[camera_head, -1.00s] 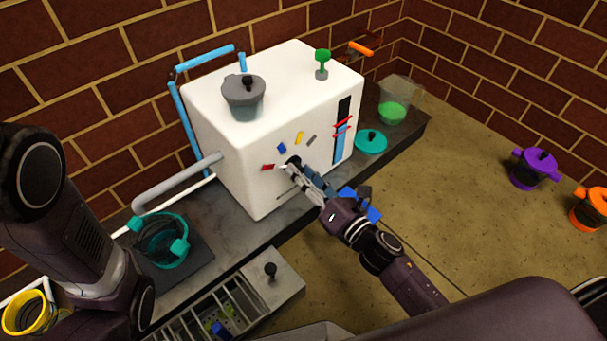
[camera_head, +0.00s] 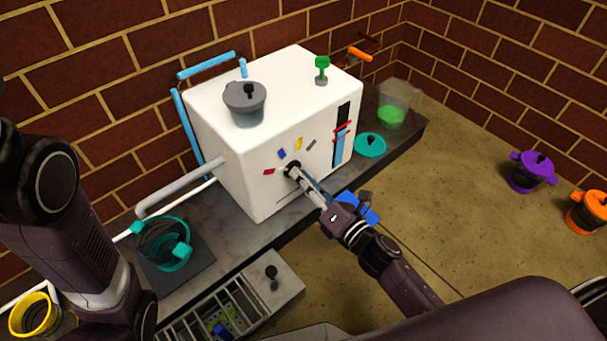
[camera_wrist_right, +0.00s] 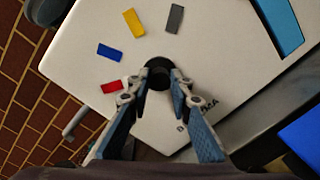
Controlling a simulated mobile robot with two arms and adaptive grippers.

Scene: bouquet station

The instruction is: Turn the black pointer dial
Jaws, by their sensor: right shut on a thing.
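The black dial (camera_head: 291,168) sits on the front face of the white box-shaped machine (camera_head: 225,170). Red, blue, yellow and grey marks fan out around it. My right gripper (camera_head: 296,172) reaches it from the front. In the right wrist view the dial (camera_wrist_right: 158,68) is between the two fingertips of my right gripper (camera_wrist_right: 160,78), which are shut on it. The fingertips cover its sides, and I cannot tell which mark its pointer faces. My left arm is at the left edge of the head view, but its gripper does not show.
A grey lidded pot (camera_head: 244,108) and a green knob (camera_head: 321,68) are on top of the machine. A teal lid (camera_head: 370,145) and a clear jug (camera_head: 394,105) stand to its right. A teal-handled container (camera_head: 165,243) is at left. A grey pipe (camera_head: 180,190) sticks out left.

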